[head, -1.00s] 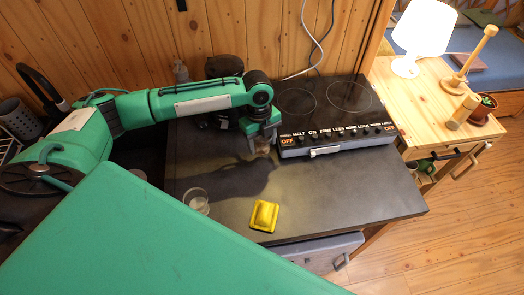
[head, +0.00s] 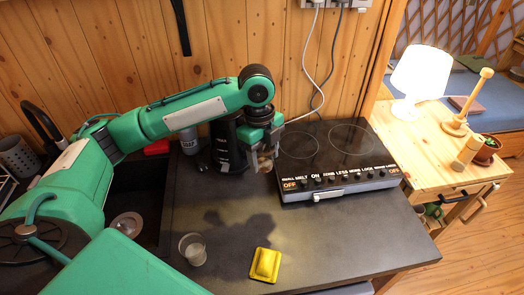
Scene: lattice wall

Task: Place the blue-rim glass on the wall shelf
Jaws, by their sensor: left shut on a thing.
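My left gripper (head: 265,152) is shut on a small, see-through thing (head: 265,164), which looks like a glass. It holds the thing upright or nearly so above the counter, just left of the cooktop. The fingers hide part of it, and I cannot make out a blue rim. A second clear glass (head: 193,250) stands on the dark counter (head: 225,225), apart from the gripper. Its rim colour is also unclear. No wall shelf can be made out in this view. My right gripper is not in view.
A yellow sponge-like block (head: 265,265) lies on the counter. The cooktop (head: 335,165) is right of the gripper. A lit lamp (head: 418,75) stands on the wooden side table (head: 425,125).

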